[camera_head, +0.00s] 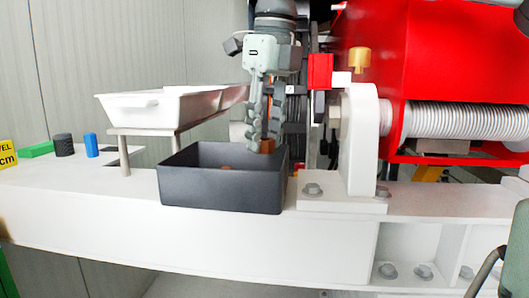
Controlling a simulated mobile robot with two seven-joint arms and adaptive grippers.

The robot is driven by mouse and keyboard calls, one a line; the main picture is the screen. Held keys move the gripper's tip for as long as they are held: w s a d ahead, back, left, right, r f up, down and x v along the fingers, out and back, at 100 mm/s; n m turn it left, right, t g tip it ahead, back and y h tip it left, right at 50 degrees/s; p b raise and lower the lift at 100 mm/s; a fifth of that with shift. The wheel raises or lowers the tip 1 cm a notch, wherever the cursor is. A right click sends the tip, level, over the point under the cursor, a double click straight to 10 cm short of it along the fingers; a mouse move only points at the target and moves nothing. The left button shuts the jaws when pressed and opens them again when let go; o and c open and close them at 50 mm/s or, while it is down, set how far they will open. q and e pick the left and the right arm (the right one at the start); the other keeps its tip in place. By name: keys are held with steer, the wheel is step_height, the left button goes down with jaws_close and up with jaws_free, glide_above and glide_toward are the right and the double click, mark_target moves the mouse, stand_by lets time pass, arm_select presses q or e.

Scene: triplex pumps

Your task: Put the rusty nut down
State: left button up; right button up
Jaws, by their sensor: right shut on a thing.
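My right gripper (264,128) comes down from the top middle, fingers pointing down. It is shut on the rusty nut (267,146), a small orange-brown piece between the fingertips. The nut is partly hidden by the fingers. The gripper is over the right part of a black open bin (220,194), with the fingertips close to its back rim. Another small brown piece (227,168) shows inside the bin; most of the bin's floor is hidden by the front wall.
A white tray (160,109) stands on posts behind and left of the bin. Green, black and blue pieces (91,145) lie far left. A white bracket (358,150) with bolts and the red pump housing (440,60) stand close on the right. The white beam (120,205) is bare left of the bin.

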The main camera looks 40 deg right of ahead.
mark_target(266, 140)
step_height(266, 140, down, 3)
steer(key=shift+f, duration=0.4)
arm_select(q)
steer(key=shift+w+a+f, duration=0.2)
steer(key=shift+a+f, duration=0.05)
steer(key=shift+a, duration=0.1)
arm_select(e)
steer(key=shift+f, duration=0.1)
arm_select(q)
steer(key=shift+r, duration=0.15)
steer(key=shift+d+r, duration=0.25)
steer(key=shift+r, duration=0.2)
arm_select(e)
steer(key=shift+f, duration=0.2)
